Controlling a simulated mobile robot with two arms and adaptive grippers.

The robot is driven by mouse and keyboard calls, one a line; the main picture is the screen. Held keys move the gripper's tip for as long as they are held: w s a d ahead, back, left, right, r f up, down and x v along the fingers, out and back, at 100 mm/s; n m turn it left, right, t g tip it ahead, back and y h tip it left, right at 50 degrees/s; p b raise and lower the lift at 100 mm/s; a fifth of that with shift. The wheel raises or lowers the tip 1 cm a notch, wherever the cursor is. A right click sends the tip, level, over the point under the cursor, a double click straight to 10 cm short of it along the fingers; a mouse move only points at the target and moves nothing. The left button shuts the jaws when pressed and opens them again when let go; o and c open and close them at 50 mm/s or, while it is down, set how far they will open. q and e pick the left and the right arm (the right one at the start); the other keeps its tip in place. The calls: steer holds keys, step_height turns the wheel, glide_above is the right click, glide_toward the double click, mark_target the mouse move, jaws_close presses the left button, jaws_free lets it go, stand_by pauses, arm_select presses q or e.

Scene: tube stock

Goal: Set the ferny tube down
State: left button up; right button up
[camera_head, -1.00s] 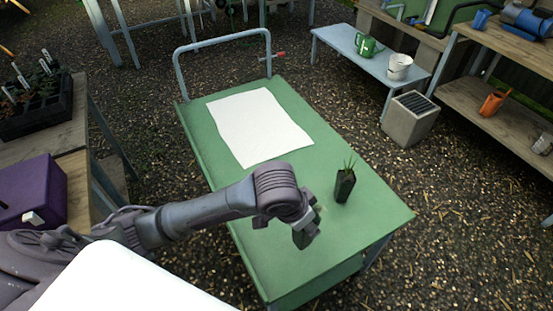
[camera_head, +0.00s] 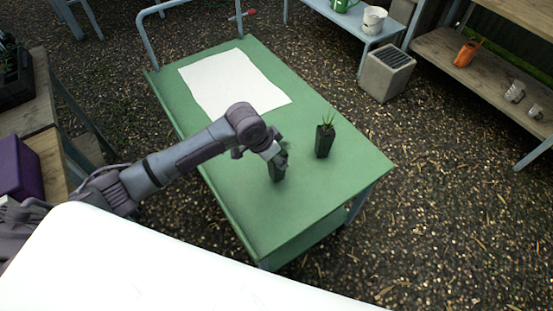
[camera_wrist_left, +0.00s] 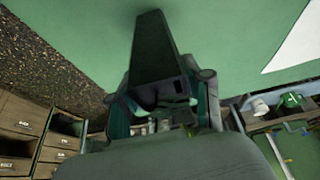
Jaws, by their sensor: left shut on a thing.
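My left gripper (camera_head: 277,156) is shut on a dark tapered tube (camera_head: 278,173), which I take to be the ferny tube. It hangs below the fingers over the green table top (camera_head: 240,207), roughly upright; I cannot tell if its foot touches. A little green shows at the fingers, but its plant is mostly hidden. In the left wrist view the held tube (camera_wrist_left: 152,48) extends from the fingers towards the green surface. Another dark tube (camera_head: 324,143) with grassy leaves stands upright on the table, to the right and apart. My right gripper is not in view.
A white sheet (camera_head: 232,83) lies on the table's far half. The table's front and right part is bare. A grey-blue bench (camera_head: 350,25) and wooden shelves (camera_head: 485,70) stand beyond on gravel. A purple box (camera_head: 18,168) is at the left.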

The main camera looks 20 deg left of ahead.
arm_select(q)
steer(key=shift+f, duration=0.9)
steer(key=shift+f, duration=0.15)
steer(key=o, duration=1.3)
steer(key=shift+c, duration=0.2)
steer(key=v, duration=1.2)
steer(key=shift+d, duration=0.1)
